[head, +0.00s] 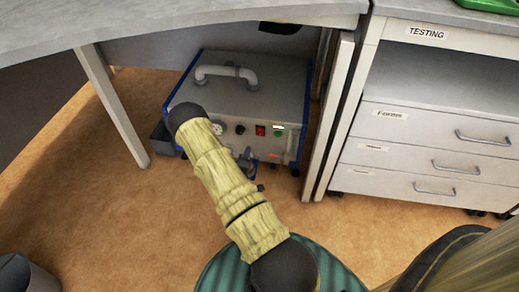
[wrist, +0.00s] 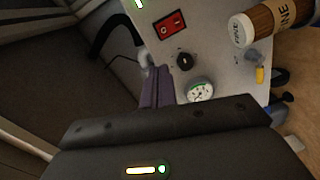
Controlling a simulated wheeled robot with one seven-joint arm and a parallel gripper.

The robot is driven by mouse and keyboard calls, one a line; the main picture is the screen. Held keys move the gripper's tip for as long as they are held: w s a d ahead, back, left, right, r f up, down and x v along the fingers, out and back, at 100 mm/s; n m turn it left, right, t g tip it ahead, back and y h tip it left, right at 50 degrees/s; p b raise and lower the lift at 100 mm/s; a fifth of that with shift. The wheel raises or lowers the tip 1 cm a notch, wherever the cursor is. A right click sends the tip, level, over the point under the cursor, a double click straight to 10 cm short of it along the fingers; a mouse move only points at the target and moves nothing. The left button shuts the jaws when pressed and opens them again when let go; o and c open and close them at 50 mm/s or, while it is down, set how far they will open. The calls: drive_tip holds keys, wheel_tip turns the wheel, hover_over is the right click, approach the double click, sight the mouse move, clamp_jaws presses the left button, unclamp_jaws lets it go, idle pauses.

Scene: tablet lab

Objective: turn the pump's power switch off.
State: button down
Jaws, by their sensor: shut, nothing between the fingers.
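The pump (head: 285,90) is a grey box with blue edges and a handle on top, standing on the floor under the desk. Its red power switch (head: 260,130) is on the front panel, right of a black knob (head: 240,129). The switch also shows near the top of the wrist view (wrist: 169,25), unobstructed. My gripper (head: 246,153) is in front of the panel, a little below the switch. In the wrist view its purple fingers (wrist: 158,72) are shut and empty, beside the knob and gauge (wrist: 200,92). I cannot tell whether the fingertips touch the panel, or the switch's rocker position.
A green button (head: 278,133) sits right of the switch. A brown bottle with a white label (wrist: 262,25) is by the panel in the wrist view. The desk (head: 180,25) overhangs the pump. A drawer cabinet (head: 420,140) stands on the right, a bin (head: 25,275) at lower left.

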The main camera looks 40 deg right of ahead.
drive_tip(key=s+f+n+t+h+b, duration=0.1)
drive_tip(key=s+f+n+b, duration=0.1)
drive_tip(key=f, duration=0.3)
drive_tip(key=shift+s+f+n+t, duration=0.15)
drive_tip(key=shift+s+n+t, duration=0.15)
drive_tip(key=shift+s+n, duration=0.3)
drive_tip(key=shift+d, duration=0.1)
drive_tip(key=b, duration=0.7)
approach(261, 131)
drive_tip(key=x, duration=0.5)
drive_tip(key=shift+w+d+f, duration=0.1)
drive_tip(key=shift+d+f, duration=0.05)
drive_tip(key=shift+d, duration=0.05)
drive_tip(key=shift+b+x, duration=0.45)
drive_tip(key=shift+x, duration=0.3)
drive_tip(key=shift+w+a, duration=0.1)
